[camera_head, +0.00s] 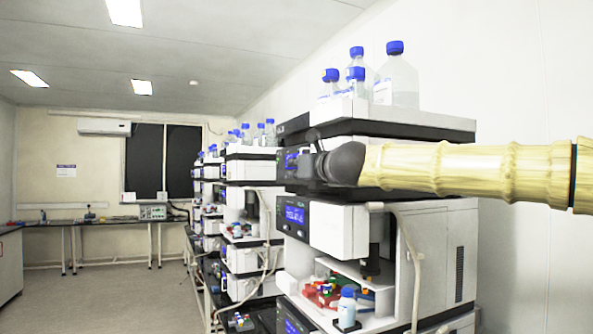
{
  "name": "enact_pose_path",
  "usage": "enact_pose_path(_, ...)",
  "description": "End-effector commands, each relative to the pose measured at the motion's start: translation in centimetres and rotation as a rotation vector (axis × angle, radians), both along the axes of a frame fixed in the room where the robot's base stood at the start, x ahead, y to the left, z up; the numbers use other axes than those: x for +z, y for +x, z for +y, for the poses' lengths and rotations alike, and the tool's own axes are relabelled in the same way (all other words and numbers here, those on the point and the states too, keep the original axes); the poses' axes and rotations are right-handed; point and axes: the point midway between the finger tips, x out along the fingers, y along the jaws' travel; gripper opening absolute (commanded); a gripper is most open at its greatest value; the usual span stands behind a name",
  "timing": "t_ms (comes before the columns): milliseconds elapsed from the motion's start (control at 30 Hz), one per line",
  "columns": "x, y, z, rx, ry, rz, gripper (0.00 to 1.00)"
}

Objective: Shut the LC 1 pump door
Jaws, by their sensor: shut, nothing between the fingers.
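The nearest instrument stack (430,240) stands right of centre, with white and black modules. My arm reaches in from the right edge, and its dark gripper (314,166) is at the front of an upper module, partly covering a blue display (291,162). The fingers are small and dark here; they look shut and empty. I cannot tell whether they touch the module. No label reading LC 1 is legible, and I cannot make out the pump door or its angle, as my arm and gripper hide part of that module. Below is a module with a lit blue display (295,215) and white front (338,230).
Blue-capped bottles (396,75) stand in the top tray (400,118). Lower down, an open bay holds red and green items (322,294) and a small bottle (347,308). A pale tube (412,260) hangs in front. More stacks (245,220) recede behind; floor (95,300) at left is clear.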

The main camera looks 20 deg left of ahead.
Motion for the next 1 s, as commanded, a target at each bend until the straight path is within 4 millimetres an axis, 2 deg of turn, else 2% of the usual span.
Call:
enact_pose_path(167,-0.1,-0.2,0.1,0.0,0.0,0.0,0.0)
enact_pose_path(367,-0.2,-2.0,0.9,0.006,0.0,-0.001,0.0)
enact_pose_path(500,-0.4,-4.2,1.7,0.011,-0.001,-0.001,0.0)
enact_pose_path(800,-0.1,-9.2,1.6,-0.003,0.002,-0.001,0.0)
enact_pose_path(1000,0.0,-11.5,2.2,-0.002,-0.001,-0.001,0.0)
